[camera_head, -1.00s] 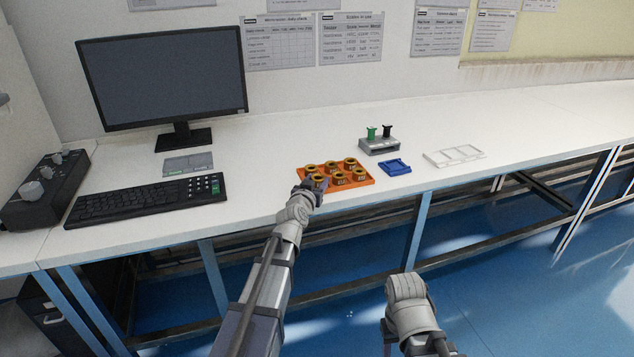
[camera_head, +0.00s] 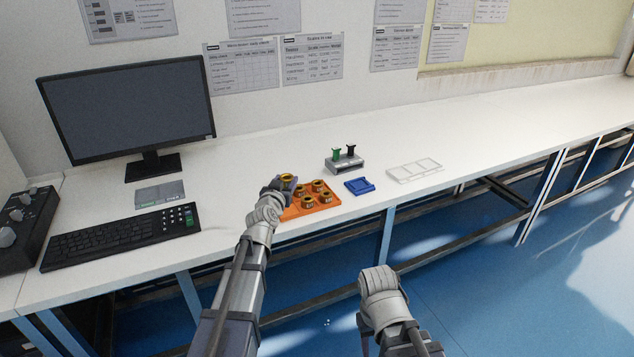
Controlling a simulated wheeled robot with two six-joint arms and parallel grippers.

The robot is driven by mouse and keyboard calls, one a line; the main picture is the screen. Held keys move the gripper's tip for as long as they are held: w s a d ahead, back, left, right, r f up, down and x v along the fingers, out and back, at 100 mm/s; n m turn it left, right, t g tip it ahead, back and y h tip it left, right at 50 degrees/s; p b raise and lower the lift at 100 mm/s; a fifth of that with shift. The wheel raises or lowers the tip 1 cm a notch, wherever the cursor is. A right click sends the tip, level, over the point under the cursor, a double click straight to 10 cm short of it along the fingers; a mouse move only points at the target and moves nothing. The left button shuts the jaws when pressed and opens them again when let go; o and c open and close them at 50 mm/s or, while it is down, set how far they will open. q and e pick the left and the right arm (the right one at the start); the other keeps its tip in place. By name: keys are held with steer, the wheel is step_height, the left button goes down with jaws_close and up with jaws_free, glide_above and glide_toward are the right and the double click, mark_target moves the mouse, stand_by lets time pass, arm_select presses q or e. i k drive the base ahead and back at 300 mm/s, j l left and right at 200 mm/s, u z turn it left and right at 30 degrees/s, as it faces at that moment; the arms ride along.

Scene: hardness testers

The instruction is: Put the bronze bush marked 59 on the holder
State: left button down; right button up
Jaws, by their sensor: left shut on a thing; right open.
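My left gripper (camera_head: 284,186) is shut on a bronze bush (camera_head: 287,177) and holds it above the left back part of the orange tray (camera_head: 329,205). The number on the bush is too small to read. Several similar bronze bushes (camera_head: 318,185) stand in the tray. Which item is the holder is not labelled: a small blue stand (camera_head: 359,186) lies right of the tray, and a grey block (camera_head: 345,165) with a green and a black peg stands behind it. My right arm is low in front of the bench; its fingers do not show.
A white three-part tray (camera_head: 415,170) lies right of the blue stand. A keyboard (camera_head: 120,237), a grey flat tray (camera_head: 160,195) and a monitor (camera_head: 128,105) are at left. The bench (camera_head: 510,135) is clear at right.

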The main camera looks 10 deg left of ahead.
mark_target(359, 184)
steer(key=i+l, duration=0.2)
steer(key=l, duration=0.15)
steer(key=i+l, duration=0.2)
steer(key=l, duration=0.2)
steer(key=i+l, duration=0.2)
steer(key=l, duration=0.15)
